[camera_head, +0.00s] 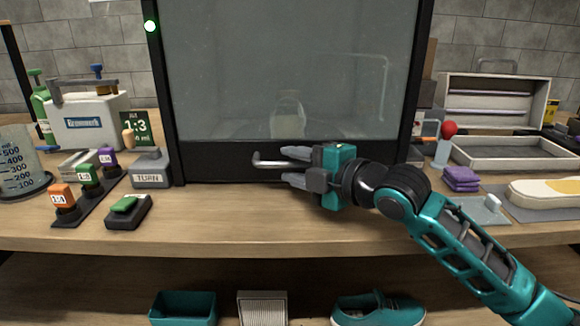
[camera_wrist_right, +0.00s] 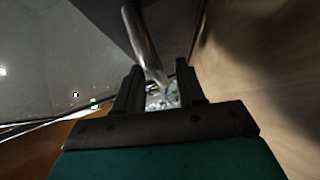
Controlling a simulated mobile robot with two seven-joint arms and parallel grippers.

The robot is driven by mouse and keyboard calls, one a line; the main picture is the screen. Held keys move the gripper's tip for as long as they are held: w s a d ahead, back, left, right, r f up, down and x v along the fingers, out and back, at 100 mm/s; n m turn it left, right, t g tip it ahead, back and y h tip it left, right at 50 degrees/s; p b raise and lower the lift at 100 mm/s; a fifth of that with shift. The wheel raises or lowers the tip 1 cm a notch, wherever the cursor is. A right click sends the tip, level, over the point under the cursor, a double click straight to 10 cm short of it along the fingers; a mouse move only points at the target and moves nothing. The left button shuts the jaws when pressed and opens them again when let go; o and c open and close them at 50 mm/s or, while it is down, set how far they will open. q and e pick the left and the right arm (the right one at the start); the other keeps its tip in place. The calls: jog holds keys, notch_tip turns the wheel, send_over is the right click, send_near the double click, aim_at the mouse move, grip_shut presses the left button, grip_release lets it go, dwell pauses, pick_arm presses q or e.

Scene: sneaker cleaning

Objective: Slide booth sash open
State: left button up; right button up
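The booth sash (camera_head: 290,75) is a grey, see-through panel in a black frame, down at the table. A metal bar handle (camera_head: 268,163) sticks out at its lower edge. My right gripper (camera_head: 292,166) is at the handle from the right, its two fingers apart, one above and one below the bar. In the right wrist view the handle (camera_wrist_right: 143,40) runs down between the open fingers (camera_wrist_right: 160,88); contact cannot be told. A pale bottle-like shape (camera_head: 288,112) shows dimly behind the sash. My left gripper is not in view.
A grey block marked TURN (camera_head: 151,170), a rack of small coloured bottles (camera_head: 88,185) and a white box (camera_head: 88,120) stand left of the booth. A tray (camera_head: 515,155), purple cloths (camera_head: 461,179) and a shoe sole (camera_head: 545,192) lie right.

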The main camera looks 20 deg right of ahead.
jog(key=shift+w+a+f, duration=0.15)
jog(key=shift+w+a, duration=0.2)
jog(key=shift+w, duration=0.25)
jog(key=shift+c, duration=0.3)
grip_shut()
